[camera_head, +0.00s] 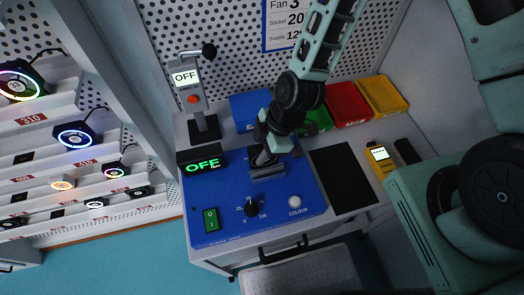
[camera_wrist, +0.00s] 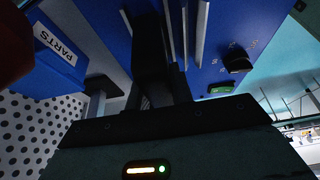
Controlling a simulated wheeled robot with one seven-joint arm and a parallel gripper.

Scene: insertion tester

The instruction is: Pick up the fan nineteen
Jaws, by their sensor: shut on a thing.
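Several fans with lit rings stand on the stepped shelves at the left of the head view. In the wrist view my dark fingers (camera_wrist: 160,60) point at the tester beside upright metal plates (camera_wrist: 186,30). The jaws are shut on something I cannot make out.
The tester carries an OFF display (camera_head: 204,165), a green switch (camera_head: 211,219), a knob (camera_head: 252,208) and a white button (camera_head: 295,202). A post with an OFF screen (camera_head: 186,77) stands behind. Red (camera_head: 348,102) and yellow (camera_head: 382,95) bins and a black mat (camera_head: 342,179) lie right.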

